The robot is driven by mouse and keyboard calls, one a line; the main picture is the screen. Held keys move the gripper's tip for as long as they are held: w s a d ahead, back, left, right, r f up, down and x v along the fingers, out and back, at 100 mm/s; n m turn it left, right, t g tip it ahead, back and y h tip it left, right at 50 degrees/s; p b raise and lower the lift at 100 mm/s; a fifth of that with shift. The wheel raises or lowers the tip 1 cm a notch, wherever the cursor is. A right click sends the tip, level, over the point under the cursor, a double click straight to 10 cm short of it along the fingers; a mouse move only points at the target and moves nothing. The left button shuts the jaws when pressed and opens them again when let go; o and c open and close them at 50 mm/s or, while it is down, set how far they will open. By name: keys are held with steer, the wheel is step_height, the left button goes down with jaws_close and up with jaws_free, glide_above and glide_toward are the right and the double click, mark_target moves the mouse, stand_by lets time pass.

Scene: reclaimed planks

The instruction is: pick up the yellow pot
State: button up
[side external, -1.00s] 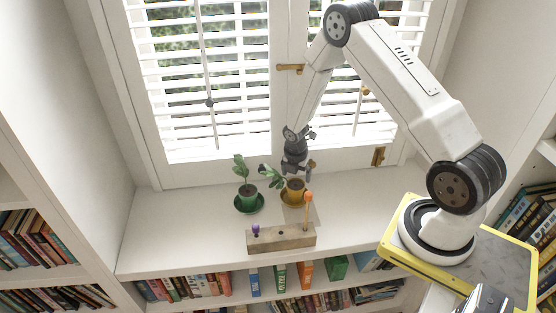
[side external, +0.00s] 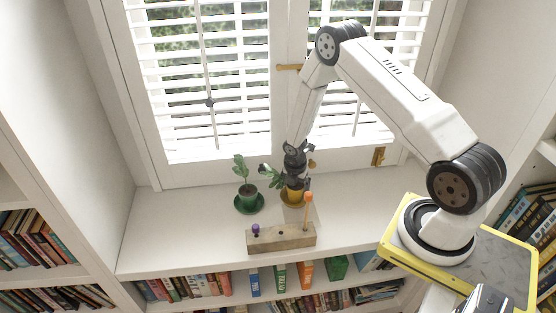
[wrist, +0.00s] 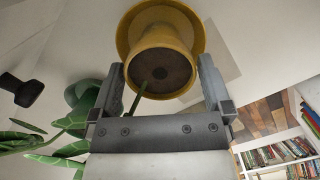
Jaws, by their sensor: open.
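The yellow pot (side external: 291,196) stands on its yellow saucer on the white sill, with a leafy plant leaning out to its left. My gripper (side external: 295,182) is right above the pot, pointing down. In the wrist view, the yellow pot (wrist: 162,60) shows its dark soil and rim, with its saucer (wrist: 190,22) behind. The two fingers of my gripper (wrist: 161,85) are open, one on each side of the pot's rim. I cannot tell whether either finger touches it.
A green pot (side external: 248,198) with a plant stands just left of the yellow pot. A wooden block (side external: 281,238) holding a purple-topped peg and an orange-topped stick (side external: 308,208) lies in front. The shuttered window is behind. The sill's left part is clear.

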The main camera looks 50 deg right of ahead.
steer(key=shift+c, duration=0.2)
jaws_close()
steer(key=shift+r, duration=0.15)
steer(key=shift+r, duration=0.75)
steer(key=s+a+r, duration=0.4)
steer(key=s+r, duration=0.7)
steer(key=s, duration=0.2)
steer(key=shift+s+a, duration=0.15)
steer(key=shift+r, duration=0.1)
steer(key=shift+r, duration=0.25)
